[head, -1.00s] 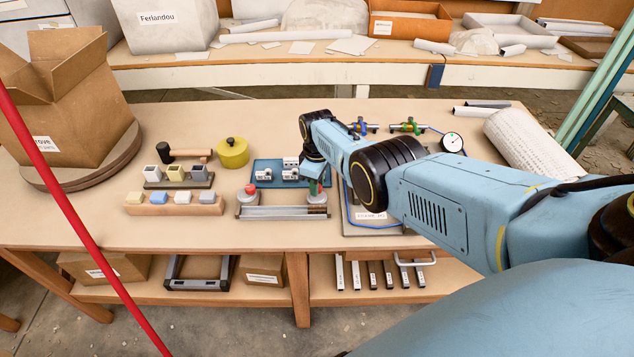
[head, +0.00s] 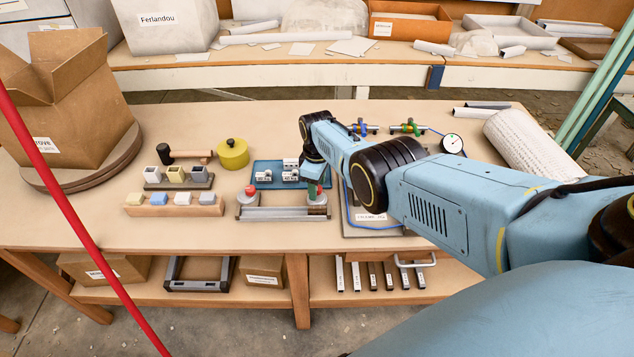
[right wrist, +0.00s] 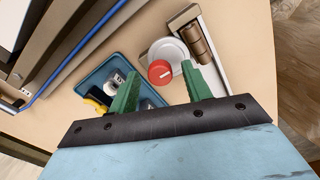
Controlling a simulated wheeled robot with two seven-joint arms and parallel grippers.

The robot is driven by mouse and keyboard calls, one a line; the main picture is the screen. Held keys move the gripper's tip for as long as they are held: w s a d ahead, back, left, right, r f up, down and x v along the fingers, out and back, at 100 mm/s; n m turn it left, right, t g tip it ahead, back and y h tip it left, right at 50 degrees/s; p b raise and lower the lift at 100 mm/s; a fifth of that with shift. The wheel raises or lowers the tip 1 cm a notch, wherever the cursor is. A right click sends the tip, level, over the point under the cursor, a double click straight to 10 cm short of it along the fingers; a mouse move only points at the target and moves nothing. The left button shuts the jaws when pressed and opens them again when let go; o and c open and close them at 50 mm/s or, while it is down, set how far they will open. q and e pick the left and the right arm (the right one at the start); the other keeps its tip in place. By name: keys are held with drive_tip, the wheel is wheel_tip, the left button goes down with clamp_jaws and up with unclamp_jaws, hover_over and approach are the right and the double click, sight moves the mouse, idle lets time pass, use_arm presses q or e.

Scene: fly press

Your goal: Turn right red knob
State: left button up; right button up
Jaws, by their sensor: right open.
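The right red knob shows in the right wrist view (right wrist: 160,72) as a red disc with a white mark, on a round pale base (right wrist: 168,52). My right gripper (right wrist: 161,70) is open, its two green fingers apart, with the knob between the fingertips in the picture. I cannot tell whether a finger touches it. In the head view my right gripper (head: 316,187) points down over the right end of the grey rail fixture (head: 282,213) and mostly hides that knob. The left red knob (head: 250,189) stands clear at the fixture's left end. My left gripper is out of view.
A blue tray (head: 262,180) with small white parts lies just behind the fixture. To the left are block holders (head: 178,210), a yellow round container (head: 232,155) and an open cardboard box (head: 75,110). A dial gauge (head: 453,143) stands right.

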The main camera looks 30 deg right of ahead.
drive_tip(key=shift+r, duration=0.15)
drive_tip(key=shift+r+p, duration=0.3)
drive_tip(key=shift+p, duration=0.1)
wheel_tip(320, 180, up, 12)
drive_tip(key=p, duration=0.6)
drive_tip(key=shift+r, duration=0.25)
